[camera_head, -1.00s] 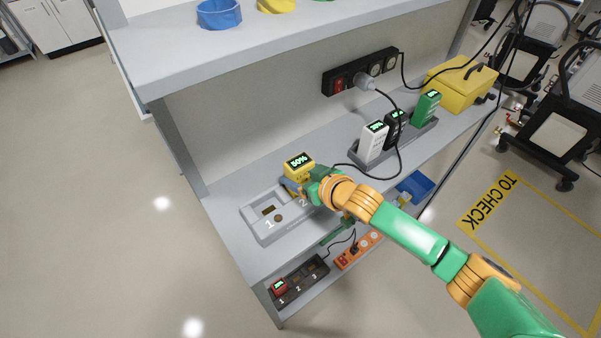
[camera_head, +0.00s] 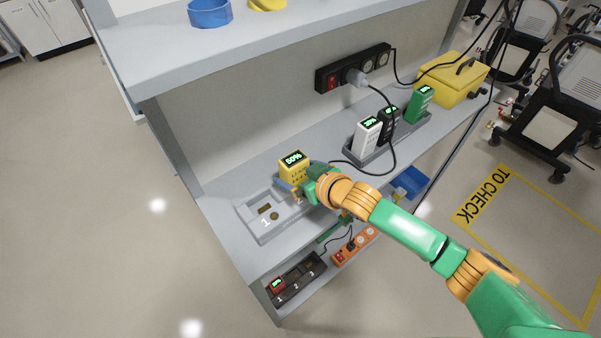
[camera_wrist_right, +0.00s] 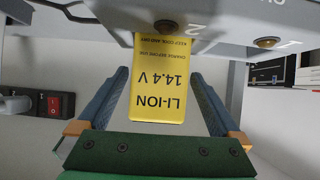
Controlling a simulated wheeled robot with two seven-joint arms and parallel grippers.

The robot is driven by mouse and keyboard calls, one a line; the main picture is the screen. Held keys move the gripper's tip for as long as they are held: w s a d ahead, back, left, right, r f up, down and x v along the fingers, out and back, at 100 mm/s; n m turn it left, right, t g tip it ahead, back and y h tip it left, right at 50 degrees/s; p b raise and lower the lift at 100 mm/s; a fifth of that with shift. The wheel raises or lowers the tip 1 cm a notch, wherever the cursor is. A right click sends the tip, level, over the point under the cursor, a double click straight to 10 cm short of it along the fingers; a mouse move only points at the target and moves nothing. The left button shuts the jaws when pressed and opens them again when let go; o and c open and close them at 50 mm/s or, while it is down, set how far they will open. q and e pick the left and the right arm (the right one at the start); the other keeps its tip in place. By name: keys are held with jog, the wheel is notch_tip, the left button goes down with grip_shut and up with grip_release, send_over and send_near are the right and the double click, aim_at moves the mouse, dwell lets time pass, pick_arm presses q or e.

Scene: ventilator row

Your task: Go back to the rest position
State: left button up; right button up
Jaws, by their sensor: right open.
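A yellow battery (camera_head: 292,171) with a lit "50%" display stands in slot 2 of the grey two-slot charger (camera_head: 262,234) on the main shelf. It hangs upside down in the right wrist view (camera_wrist_right: 160,85), marked "LI-ION 14.4 V". My right gripper (camera_head: 297,190) is at the battery's front. In the wrist view its blue fingers (camera_wrist_right: 160,80) are spread on either side of the battery, with a gap on each side. Slot 1 of the charger is empty. My left gripper is not in view.
White, black and green batteries (camera_head: 365,137) stand in a dark holder at right, near a yellow toolbox (camera_head: 451,82). A plug and cable (camera_head: 357,77) hang from the wall strip. An upper shelf (camera_head: 190,52) overhangs. Below are a dark charger (camera_head: 298,282) and orange strip (camera_head: 354,246).

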jog(key=v, duration=0.6)
jog(key=shift+s+d+r, duration=0.1)
jog(key=shift+s+r, duration=0.05)
jog(key=shift+s, duration=0.05)
jog(key=s+d+f+m+g+h, duration=0.3)
jog(key=s+d+f, duration=0.35)
jog(key=s, duration=0.45)
jog(key=s+d+f+m+g+h, duration=0.25)
jog(key=s+d+f+h, duration=0.2)
jog(key=s+d, duration=0.4)
notch_tip(320, 180, down, 16)
jog(key=s+a+g, duration=0.2)
jog(key=s, duration=0.1)
jog(key=s+d+f+g, duration=0.1)
jog(key=s+d+f, duration=0.1)
jog(key=s+f, duration=0.9)
jog(key=shift+s+f+n, duration=0.35)
jog(key=shift+s, duration=0.6)
jog(key=shift+y, duration=0.25)
